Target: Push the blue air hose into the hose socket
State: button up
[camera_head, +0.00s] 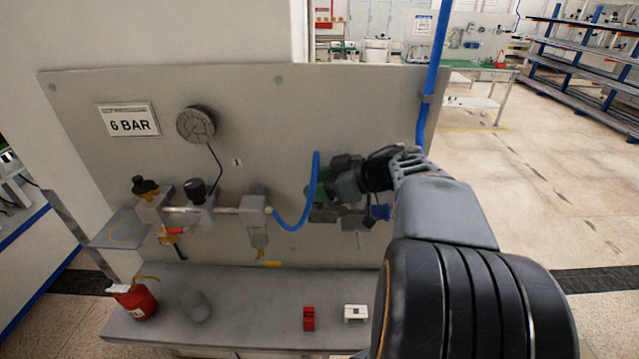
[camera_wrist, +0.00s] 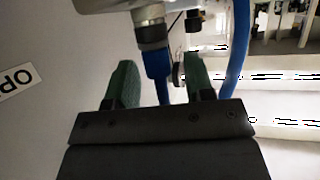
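In the wrist view, my gripper (camera_wrist: 160,70) has its two green fingers apart, one on each side of a blue hose end (camera_wrist: 158,62), with gaps showing beside it. The hose end meets a dark ringed collar (camera_wrist: 152,32) under a grey metal block; I cannot tell how deep it sits or whether this collar is the hose socket. In the head view, my gripper (camera_head: 318,195) is in front of the panel, beside a looped blue hose (camera_head: 296,222) that rises from the regulator row. My gripper and wrist hide what lies behind them.
The grey panel (camera_head: 100,90) carries a gauge (camera_head: 196,124), a "6 BAR" sign (camera_head: 128,120) and valves (camera_head: 200,192). Another blue hose (camera_head: 435,60) hangs at its right edge. A red can (camera_head: 137,302), grey cup (camera_head: 196,306), red block (camera_head: 309,318) and white block (camera_head: 355,312) stand on the shelf below.

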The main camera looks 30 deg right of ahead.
jog(key=b+v, duration=0.2)
jog(key=v, duration=1.1)
jog(key=shift+s+d+r, duration=0.1)
jog(key=shift+s+d, duration=0.2)
